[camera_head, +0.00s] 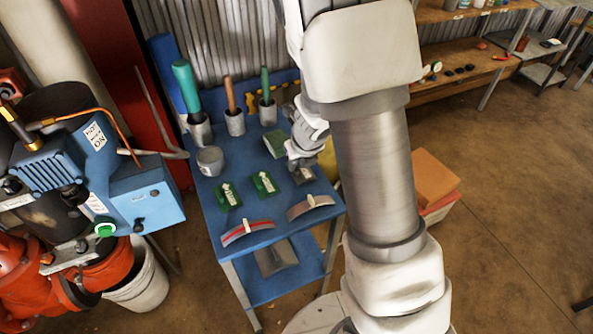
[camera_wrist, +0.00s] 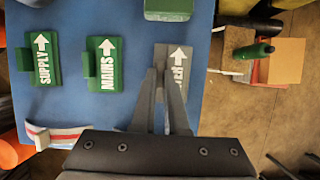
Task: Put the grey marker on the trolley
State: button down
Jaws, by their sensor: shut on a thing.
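The grey marker (camera_wrist: 181,58), a flat plate with a white arrow and partly hidden lettering, is between the fingers of my gripper (camera_wrist: 160,75) in the wrist view. My gripper is shut on it. In the head view my gripper (camera_head: 301,165) is over the right side of the blue trolley (camera_head: 234,215), with the grey marker (camera_head: 304,176) just below it. The marker is over the trolley's top or touching it; I cannot tell which. The trolley's blue top (camera_wrist: 125,20) also shows in the wrist view.
Two green markers, SUPPLY (camera_wrist: 43,60) and MAINS (camera_wrist: 104,64), lie left of the grey one. Handled tools stand in cups (camera_head: 235,123) at the back.

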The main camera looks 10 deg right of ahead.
jog(key=shift+f, duration=0.55)
jog(key=shift+f, duration=0.1)
jog(key=c, duration=0.9)
grip_release()
jog(key=shift+c, duration=0.2)
